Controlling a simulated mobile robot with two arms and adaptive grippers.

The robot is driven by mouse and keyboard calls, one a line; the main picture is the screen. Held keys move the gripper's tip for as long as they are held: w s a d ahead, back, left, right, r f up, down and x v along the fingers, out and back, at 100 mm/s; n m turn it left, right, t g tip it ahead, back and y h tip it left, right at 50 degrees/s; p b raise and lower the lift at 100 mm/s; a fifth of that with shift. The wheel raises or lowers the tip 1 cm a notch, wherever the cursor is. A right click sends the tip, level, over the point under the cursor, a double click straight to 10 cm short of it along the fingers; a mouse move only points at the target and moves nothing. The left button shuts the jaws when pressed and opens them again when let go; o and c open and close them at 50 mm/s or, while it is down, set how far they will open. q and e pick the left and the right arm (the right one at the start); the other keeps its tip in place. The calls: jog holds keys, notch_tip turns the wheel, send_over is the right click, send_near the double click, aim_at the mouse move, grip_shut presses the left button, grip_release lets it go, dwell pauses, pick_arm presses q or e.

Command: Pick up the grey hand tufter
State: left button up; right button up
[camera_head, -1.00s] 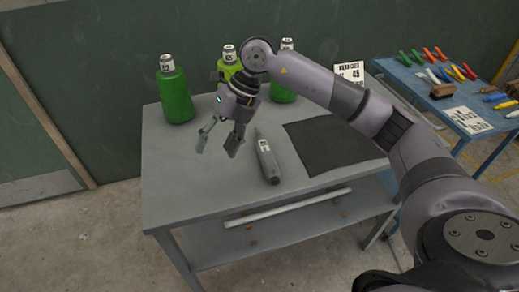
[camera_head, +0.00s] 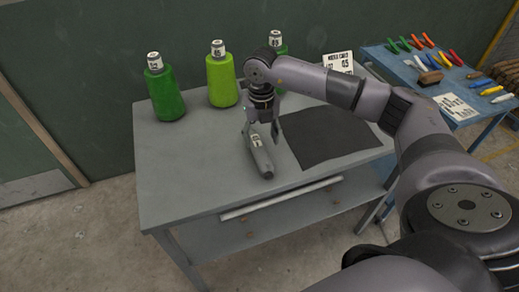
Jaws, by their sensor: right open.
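The grey hand tufter (camera_head: 261,158) lies on the grey table (camera_head: 185,190), left of a dark mat, with a small white label on its upper side. My right gripper (camera_head: 263,134) points down over the far end of the tufter. Its fingers are open, one on the left and one on the right of the tufter's far part. I cannot tell whether they touch it. The tufter's far tip is hidden by the gripper. My left gripper is not in view.
A dark mat (camera_head: 328,137) lies right of the tufter. Green yarn cones (camera_head: 165,95), (camera_head: 221,82) stand at the back of the table, one partly behind my arm. A white sign (camera_head: 338,63) stands behind. A blue table (camera_head: 400,70) with coloured tools is at right. The table's front left is clear.

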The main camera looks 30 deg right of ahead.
aim_at(259, 148)
jog(key=shift+w+a+f+p, duration=0.1)
jog(key=shift+f+p, duration=0.45)
jog(key=shift+f, duration=0.9)
jog(key=shift+w+a+f+p, duration=0.1)
jog(key=shift+f+p, duration=0.45)
jog(key=shift+f, duration=0.9)
jog(key=shift+s, duration=0.1)
jog(key=shift+c, duration=0.6)
jog(key=shift+r, duration=0.1)
grip_shut()
